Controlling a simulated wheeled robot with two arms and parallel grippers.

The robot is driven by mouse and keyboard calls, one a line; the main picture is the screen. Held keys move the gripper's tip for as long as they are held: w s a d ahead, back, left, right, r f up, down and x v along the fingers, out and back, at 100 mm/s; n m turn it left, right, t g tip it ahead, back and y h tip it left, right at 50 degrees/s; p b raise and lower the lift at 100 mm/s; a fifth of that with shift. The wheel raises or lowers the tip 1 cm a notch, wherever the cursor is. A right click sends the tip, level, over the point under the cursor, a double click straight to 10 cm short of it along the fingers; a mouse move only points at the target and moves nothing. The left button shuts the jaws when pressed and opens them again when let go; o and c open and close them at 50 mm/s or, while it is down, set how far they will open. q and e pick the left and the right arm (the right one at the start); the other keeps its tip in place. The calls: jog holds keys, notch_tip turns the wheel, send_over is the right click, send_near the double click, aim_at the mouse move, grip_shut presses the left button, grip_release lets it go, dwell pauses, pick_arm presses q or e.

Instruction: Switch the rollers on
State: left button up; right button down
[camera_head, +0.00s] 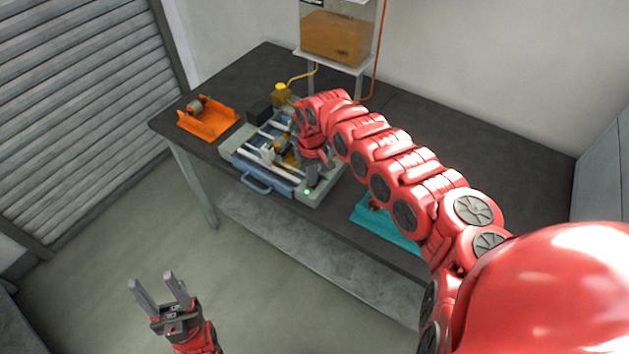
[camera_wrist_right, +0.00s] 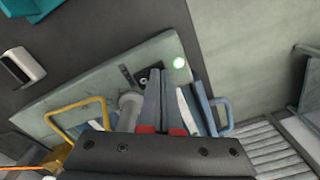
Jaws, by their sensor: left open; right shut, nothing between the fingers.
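The roller machine (camera_head: 240,165) stands on the dark table, with pale rollers (camera_head: 262,152) and a blue handle (camera_head: 256,184) at its front. A green light (camera_head: 307,192) glows on its front right corner; it also shows in the right wrist view (camera_wrist_right: 179,63). My right gripper (camera_head: 311,181) is shut and empty over the machine's right end panel. In the wrist view its fingertips (camera_wrist_right: 155,72) are close to a small dark switch-like part (camera_wrist_right: 143,80); I cannot tell whether they touch it. My left gripper (camera_head: 159,282) is open and empty, over the floor left of the table.
An orange stand (camera_head: 209,122) holding a part is at the table's left. A teal tray (camera_head: 390,232) lies right of the machine, partly behind my right arm. A tank of orange-brown contents (camera_head: 338,38) stands behind. The table's right back (camera_head: 470,140) is clear.

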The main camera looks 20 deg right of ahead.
jog(key=shift+r+p, duration=0.45)
jog(key=shift+p, duration=0.05)
notch_tip(320, 180, up, 6)
jog(key=p, duration=0.4)
jog(key=shift+p, duration=0.3)
